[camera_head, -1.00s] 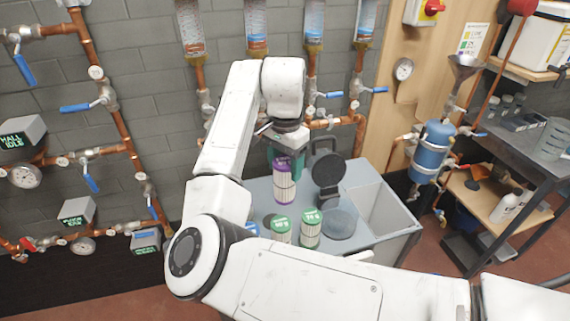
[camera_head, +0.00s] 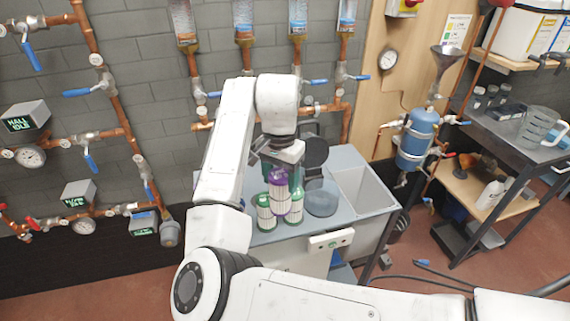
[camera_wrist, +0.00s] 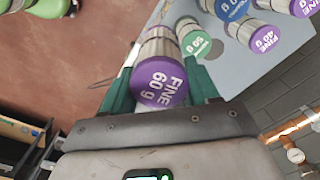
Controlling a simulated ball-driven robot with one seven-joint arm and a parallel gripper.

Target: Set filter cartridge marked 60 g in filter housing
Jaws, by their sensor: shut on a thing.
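My gripper (camera_head: 283,166) is shut on the purple-capped cartridge (camera_head: 280,200), upright with a pale pleated body. The wrist view shows this cap (camera_wrist: 160,86) reading "FINE 60 g" between my green fingers. In the head view it overlaps two green-capped cartridges (camera_head: 265,214) standing on the grey bench; I cannot tell its exact height above them. The cartridge is outside the bowl.
The grey bench (camera_head: 345,160) has a sink basin (camera_head: 366,188) at its right. The wrist view shows a green "50 g" cartridge (camera_wrist: 197,42), a purple "40 g" one (camera_wrist: 265,38) and a blue-capped one (camera_wrist: 230,9). Copper pipes and a brick wall stand behind.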

